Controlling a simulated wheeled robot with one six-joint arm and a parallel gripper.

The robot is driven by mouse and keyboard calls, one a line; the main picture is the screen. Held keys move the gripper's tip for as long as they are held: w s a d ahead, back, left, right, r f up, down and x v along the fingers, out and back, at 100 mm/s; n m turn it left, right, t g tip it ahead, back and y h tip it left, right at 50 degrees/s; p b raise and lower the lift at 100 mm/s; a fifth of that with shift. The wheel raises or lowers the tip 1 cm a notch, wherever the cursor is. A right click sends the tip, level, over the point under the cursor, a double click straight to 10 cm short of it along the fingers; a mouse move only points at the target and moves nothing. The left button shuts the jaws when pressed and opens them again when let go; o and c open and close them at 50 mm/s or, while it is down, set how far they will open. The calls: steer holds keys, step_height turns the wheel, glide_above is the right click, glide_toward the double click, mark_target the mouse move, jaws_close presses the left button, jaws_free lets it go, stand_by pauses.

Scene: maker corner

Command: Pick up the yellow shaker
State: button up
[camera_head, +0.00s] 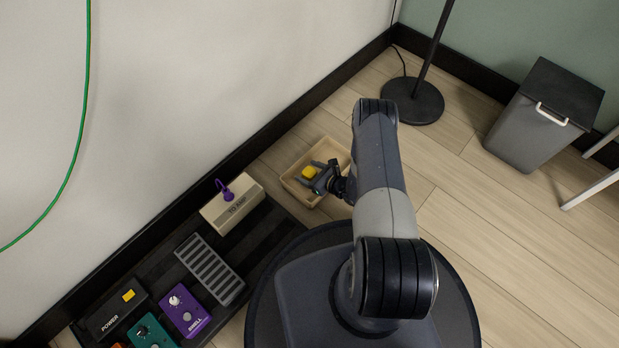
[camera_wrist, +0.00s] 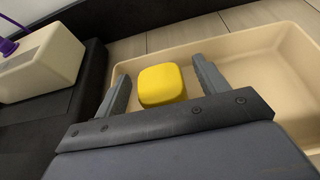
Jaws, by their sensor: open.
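The yellow shaker (camera_head: 309,172) is in a shallow cream tray (camera_head: 338,149) on the floor by the wall. In the wrist view it is a rounded yellow block (camera_wrist: 162,85), and the tray's pale rim (camera_wrist: 235,42) runs behind it and to the right. My gripper (camera_head: 319,172) is at the tray, open. In the wrist view its two grey fingers (camera_wrist: 160,78) stand on either side of the shaker, with visible gaps. The lower part of the shaker is hidden behind the gripper body.
A cream box (camera_head: 232,204) with a purple plug stands left of the tray on a black pedalboard (camera_head: 262,228). The pedalboard carries several pedals, including a purple one (camera_head: 185,311). A lamp base (camera_head: 413,100) and a grey bin (camera_head: 543,115) stand farther right. Wooden floor lies clear between.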

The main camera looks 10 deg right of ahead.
steer(key=c, duration=1.1)
